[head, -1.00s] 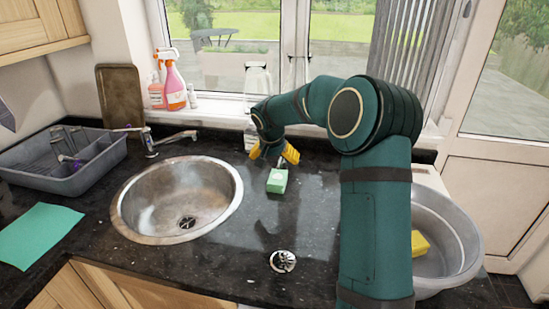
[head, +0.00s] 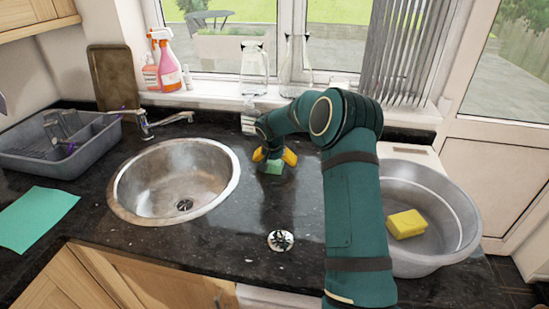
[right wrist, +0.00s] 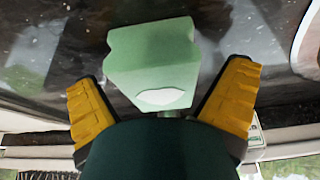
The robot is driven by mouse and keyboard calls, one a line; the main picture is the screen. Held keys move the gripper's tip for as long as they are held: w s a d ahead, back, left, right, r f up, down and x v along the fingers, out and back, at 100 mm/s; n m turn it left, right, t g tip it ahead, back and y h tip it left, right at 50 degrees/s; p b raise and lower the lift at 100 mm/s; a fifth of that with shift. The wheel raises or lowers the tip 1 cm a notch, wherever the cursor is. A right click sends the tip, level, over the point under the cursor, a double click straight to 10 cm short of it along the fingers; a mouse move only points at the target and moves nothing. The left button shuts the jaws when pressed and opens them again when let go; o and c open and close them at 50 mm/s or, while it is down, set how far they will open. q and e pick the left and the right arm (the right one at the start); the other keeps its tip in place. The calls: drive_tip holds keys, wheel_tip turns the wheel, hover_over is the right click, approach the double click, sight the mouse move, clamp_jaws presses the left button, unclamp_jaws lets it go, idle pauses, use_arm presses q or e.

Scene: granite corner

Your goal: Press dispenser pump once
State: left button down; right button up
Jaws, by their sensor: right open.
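The dispenser is a small green block-shaped bottle (head: 273,167) standing on the dark counter right of the sink. In the head view my right gripper covers its upper part. In the right wrist view its green body (right wrist: 150,65) shows a pale label, with a bit of grey neck at its top. The pump head is hidden behind my gripper. My right gripper (head: 274,157) is open directly above the dispenser, its yellow fingers spread either side of the top. No finger visibly touches the green body. My left gripper is not in view.
The steel sink (head: 125,201) lies to the left. A grey basin (head: 458,245) with a yellow sponge (head: 406,223) stands at the right. A metal drain piece (head: 281,241) sits nearer on the counter. Spray bottles (head: 168,65) and glass jugs (head: 254,68) line the sill.

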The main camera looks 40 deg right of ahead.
drive_tip(key=shift+f, duration=0.1)
drive_tip(key=c, duration=1.2)
drive_tip(key=shift+s, duration=0.1)
drive_tip(key=shift+c, duration=0.2)
